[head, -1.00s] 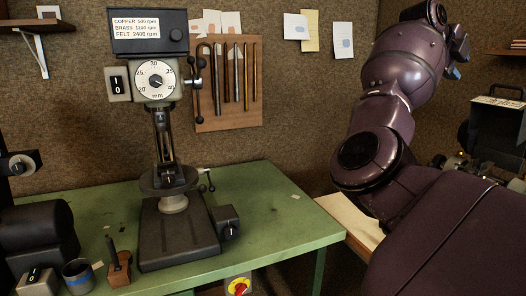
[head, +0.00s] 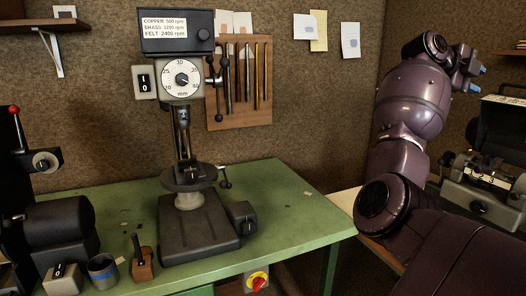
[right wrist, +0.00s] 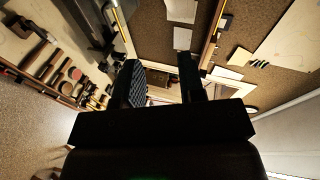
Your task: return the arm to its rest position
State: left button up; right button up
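My right arm (head: 412,100), dark purple, is bent upward at the right of the head view. Its gripper (head: 478,78) is raised in front of the brown wall and points to the right, with blue fingertips apart. In the right wrist view the two dark fingers of this gripper (right wrist: 160,75) stand apart with nothing between them. My left arm and gripper are not in view.
A drill press (head: 190,170) stands on the green bench (head: 285,195). A red-handled machine (head: 50,215) is at the left. Another machine (head: 480,190) stands at the far right, beyond my arm. Hand tools (right wrist: 65,75) show in the right wrist view.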

jog(key=s+a+f+n+t+h, duration=0.1)
jog(key=a+f+n+t+h, duration=0.2)
jog(key=f, duration=0.6)
jog(key=s+a+f+n+t+h, duration=0.15)
jog(key=f+n, duration=0.35)
jog(key=f, duration=0.5)
jog(key=a+f+n+t+h, duration=0.1)
jog(key=f+n+t+h, duration=0.2)
jog(key=f, duration=0.6)
jog(key=w+a+r+n+t+y, duration=0.2)
jog(key=w+a+n+t+y, duration=0.3)
jog(key=n+t+y, duration=0.45)
jog(key=w+a+r+n+t+y, duration=0.1)
jog(key=w+a+n+t+y, duration=0.1)
jog(key=a+n+t+y, duration=0.75)
jog(key=w+f+n+g+y, duration=0.4)
jog(key=f+n+g, duration=0.3)
jog(key=f+g, duration=0.45)
jog(key=s+f+m+g, duration=0.2)
jog(key=s+f+g, duration=0.1)
jog(key=s+f, duration=1.6)
jog(key=s+f+m+g+h, duration=0.1)
jog(key=s+f, duration=0.3)
jog(key=s, duration=0.9)
jog(key=s+f+m+g, duration=0.1)
jog(key=s+f, duration=0.3)
jog(key=s, duration=0.9)
jog(key=shift+s+a+g+h, duration=0.3)
jog(key=shift+s+g+h, duration=0.1)
jog(key=shift+g, duration=0.2)
